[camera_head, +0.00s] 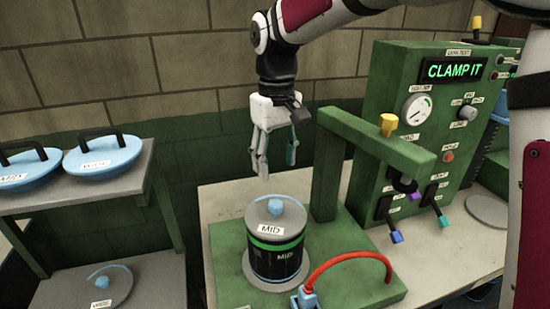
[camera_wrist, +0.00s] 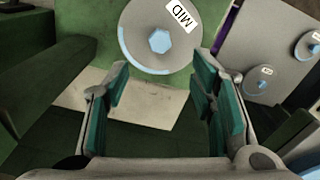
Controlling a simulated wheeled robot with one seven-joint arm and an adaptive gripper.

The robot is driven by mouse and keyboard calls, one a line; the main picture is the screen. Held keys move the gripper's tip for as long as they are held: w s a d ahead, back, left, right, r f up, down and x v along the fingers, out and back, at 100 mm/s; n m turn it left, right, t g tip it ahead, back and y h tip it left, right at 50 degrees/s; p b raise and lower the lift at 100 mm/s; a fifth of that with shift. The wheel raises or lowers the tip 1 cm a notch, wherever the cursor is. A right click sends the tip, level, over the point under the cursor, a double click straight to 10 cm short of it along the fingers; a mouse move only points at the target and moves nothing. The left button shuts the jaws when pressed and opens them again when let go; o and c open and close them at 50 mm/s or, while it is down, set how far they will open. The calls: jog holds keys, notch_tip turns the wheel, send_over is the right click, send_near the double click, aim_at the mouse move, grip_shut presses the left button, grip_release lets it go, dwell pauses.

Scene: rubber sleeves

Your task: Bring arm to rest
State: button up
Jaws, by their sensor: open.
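My gripper (camera_head: 275,155) hangs pointing down on my arm, above and slightly behind the black canister (camera_head: 276,260) marked MID. Its teal-padded fingers are apart with nothing between them; the open jaws also show in the wrist view (camera_wrist: 160,112). A grey lid (camera_head: 265,212) marked MID with a blue hexagonal knob sits on the canister, below the fingertips and apart from them. In the wrist view the lid (camera_wrist: 140,45) lies beyond the fingers. The canister stands upright on the green test base (camera_head: 235,285).
A green post with an overhanging arm (camera_head: 375,145) stands right of the canister. The panel (camera_head: 450,72) behind reads CLAMP IT. A red hose (camera_head: 345,257) loops beside the canister. Blue handled lids (camera_head: 103,155) lie on a shelf at left. The space left of my gripper is free.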

jog(key=s+d+r+m+t, duration=0.3)
jog(key=s+d+r, duration=0.3)
jog(key=s+d, duration=0.5)
jog(key=s+d+f+m+t, duration=0.1)
jog(key=s+d, duration=0.2)
jog(key=s, duration=0.2)
jog(key=s+d+f+m+t+b, duration=0.1)
jog(key=s+d+f+m, duration=0.1)
jog(key=s+d, duration=0.2)
jog(key=shift+s+t, duration=0.3)
jog(key=shift+s, duration=0.95)
